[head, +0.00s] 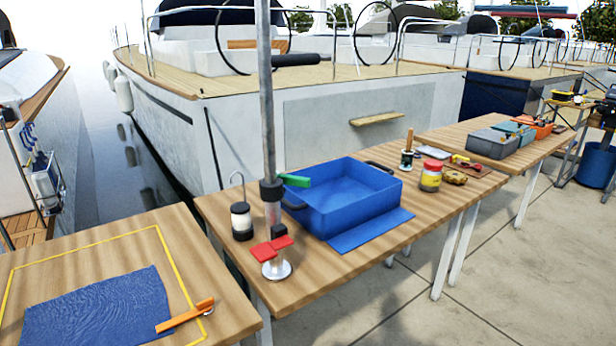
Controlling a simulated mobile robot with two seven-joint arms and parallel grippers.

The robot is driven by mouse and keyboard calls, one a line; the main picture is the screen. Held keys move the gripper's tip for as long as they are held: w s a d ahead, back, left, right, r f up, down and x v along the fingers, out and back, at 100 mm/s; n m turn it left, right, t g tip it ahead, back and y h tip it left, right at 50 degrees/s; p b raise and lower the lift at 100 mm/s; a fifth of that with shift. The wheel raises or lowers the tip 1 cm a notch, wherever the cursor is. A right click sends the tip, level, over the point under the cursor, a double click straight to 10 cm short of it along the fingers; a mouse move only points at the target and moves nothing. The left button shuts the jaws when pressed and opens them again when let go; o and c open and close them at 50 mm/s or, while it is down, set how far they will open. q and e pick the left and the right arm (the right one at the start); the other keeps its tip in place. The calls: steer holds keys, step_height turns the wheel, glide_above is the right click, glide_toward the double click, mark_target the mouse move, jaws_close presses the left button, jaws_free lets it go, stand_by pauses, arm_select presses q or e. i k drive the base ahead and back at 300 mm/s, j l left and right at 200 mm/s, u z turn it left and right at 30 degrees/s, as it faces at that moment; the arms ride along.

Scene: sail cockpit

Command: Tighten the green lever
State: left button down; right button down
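The green lever (295,180) sticks out to the right from a black collar (270,190) on an upright grey pole (266,110). It appears in front of the blue bin's back left corner, and its outer end stands away from the pole. A red lever (262,251) and a dark red part (280,237) sit low on this tube. Neither of my grippers is in view.
A blue bin (345,215) stands right of the pole, with a lantern (241,220) to its left. Jars and tools stand farther right. Boats are behind.

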mark_target(302, 182)
steer(key=l+u, duration=0.15)
steer(key=u, duration=0.95)
steer(key=l+u, duration=0.45)
steer(key=k+l+u, duration=0.1)
steer(key=l+u, duration=0.3)
steer(key=k+l+u, duration=0.2)
steer(key=l, duration=0.2)
steer(key=k+l+u, duration=0.2)
steer(key=l, duration=0.2)
steer(key=k+l, duration=0.45)
steer(key=l, duration=0.25)
